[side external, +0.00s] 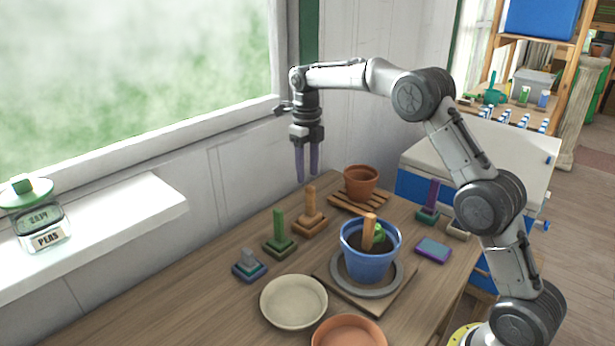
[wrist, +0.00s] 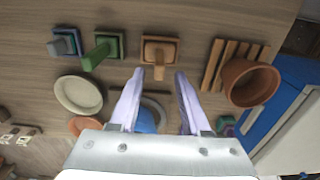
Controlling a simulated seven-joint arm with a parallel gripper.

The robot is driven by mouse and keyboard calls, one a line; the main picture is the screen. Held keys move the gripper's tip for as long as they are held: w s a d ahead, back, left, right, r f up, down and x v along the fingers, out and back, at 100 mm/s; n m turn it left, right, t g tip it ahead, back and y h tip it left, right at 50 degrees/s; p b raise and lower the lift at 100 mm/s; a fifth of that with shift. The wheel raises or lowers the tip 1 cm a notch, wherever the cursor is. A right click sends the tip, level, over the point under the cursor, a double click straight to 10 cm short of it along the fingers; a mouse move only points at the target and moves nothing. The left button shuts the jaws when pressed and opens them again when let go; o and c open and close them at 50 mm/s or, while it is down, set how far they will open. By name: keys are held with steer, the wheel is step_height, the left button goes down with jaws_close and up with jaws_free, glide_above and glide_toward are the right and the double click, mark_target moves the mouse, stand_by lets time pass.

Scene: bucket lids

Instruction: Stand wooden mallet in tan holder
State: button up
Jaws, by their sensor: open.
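A wooden upright piece (side external: 310,197) stands in a stepped orange-brown base (side external: 309,224) near the wall. Another wooden piece (side external: 369,230) sticks up out of the blue pot (side external: 368,262), beside a green plant. I cannot tell which one is the mallet. A low tan block (side external: 457,231), which may be the tan holder, sits at the right edge, partly behind my arm. My gripper (side external: 308,178) is open and empty, pointing down above the orange-brown base. In the wrist view that base (wrist: 160,42) and its upright show just beyond the fingertips (wrist: 157,75).
Green (side external: 279,246) and blue-grey (side external: 249,268) stepped bases stand to the left. A terracotta pot (side external: 361,182) sits on a slatted rack. A purple post (side external: 432,195), a flat purple-teal block (side external: 433,250), a cream dish (side external: 293,302) and a terracotta dish (side external: 348,332) surround the blue pot.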

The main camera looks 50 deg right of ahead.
steer(key=shift+r, duration=2.25)
steer(key=s+a+r+n+t, duration=0.1)
steer(key=s+a+r, duration=0.2)
steer(key=s+r, duration=0.3)
steer(key=s+a+r+n+t, duration=0.2)
steer(key=s+r, duration=0.3)
steer(key=r, duration=0.3)
steer(key=s+a+r+n+t, duration=0.1)
steer(key=s+a+n, duration=0.2)
steer(key=s+n, duration=0.75)
steer(key=s+a+f+n+t, duration=0.1)
steer(key=s+f+n, duration=1.2)
steer(key=n, duration=0.9)
steer(key=shift+s+a+f+t, duration=0.25)
steer(key=shift+s+f+t, duration=0.15)
steer(key=shift+s, duration=0.65)
